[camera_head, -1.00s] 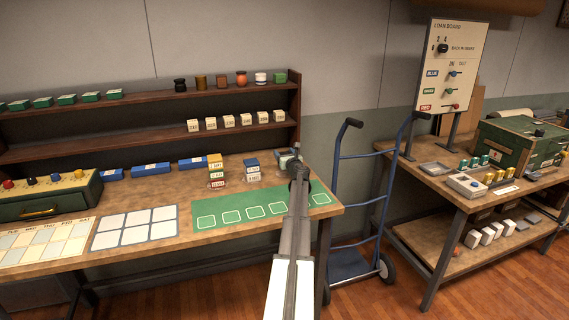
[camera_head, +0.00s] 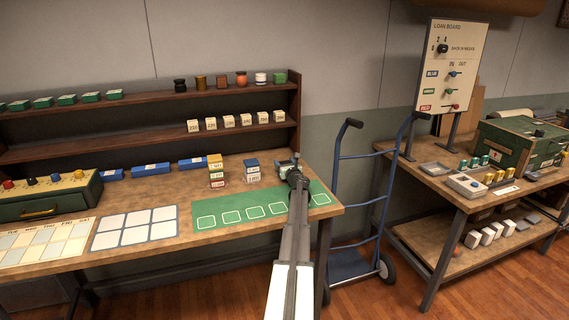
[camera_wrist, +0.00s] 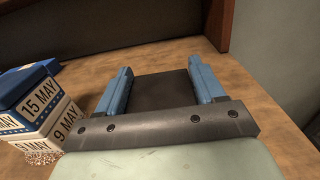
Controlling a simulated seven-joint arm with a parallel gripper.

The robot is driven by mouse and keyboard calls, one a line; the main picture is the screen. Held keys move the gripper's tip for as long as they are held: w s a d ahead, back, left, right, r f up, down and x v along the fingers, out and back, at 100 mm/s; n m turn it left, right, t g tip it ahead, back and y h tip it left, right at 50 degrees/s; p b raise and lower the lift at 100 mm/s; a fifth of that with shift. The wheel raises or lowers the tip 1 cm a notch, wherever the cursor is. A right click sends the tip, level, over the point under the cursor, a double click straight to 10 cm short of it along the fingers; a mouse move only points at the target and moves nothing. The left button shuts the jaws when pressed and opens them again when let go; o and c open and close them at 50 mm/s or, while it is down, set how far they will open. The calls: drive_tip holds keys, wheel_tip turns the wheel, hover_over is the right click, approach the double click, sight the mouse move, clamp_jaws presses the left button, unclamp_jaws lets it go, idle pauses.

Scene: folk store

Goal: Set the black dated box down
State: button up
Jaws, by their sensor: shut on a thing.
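My gripper (camera_head: 287,165) is over the right part of the wooden counter, behind the right end of the green mat (camera_head: 262,209). In the wrist view its two blue fingers (camera_wrist: 158,92) are shut on the black dated box (camera_wrist: 165,88), whose dark top shows between them. Its date is not visible, and I cannot tell whether its underside touches the counter. In the head view the box is hidden by my gripper and arm.
Just left stands a stack of dated boxes (camera_head: 252,172), with a blue-topped "15 MAY" box (camera_wrist: 33,92) above a "9 MAY" one. Another stack (camera_head: 216,172) is further left. The shelf's end panel (camera_head: 294,96) rises behind. The counter's right edge is near.

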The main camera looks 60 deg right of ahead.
drive_tip(key=shift+f, duration=0.25)
drive_tip(key=o, duration=1.1)
drive_tip(key=shift+r, duration=0.15)
drive_tip(key=shift+s+a+r, duration=0.1)
drive_tip(key=shift+r, duration=0.45)
drive_tip(key=v, duration=1.1)
drive_tip(key=shift+s+a, duration=0.25)
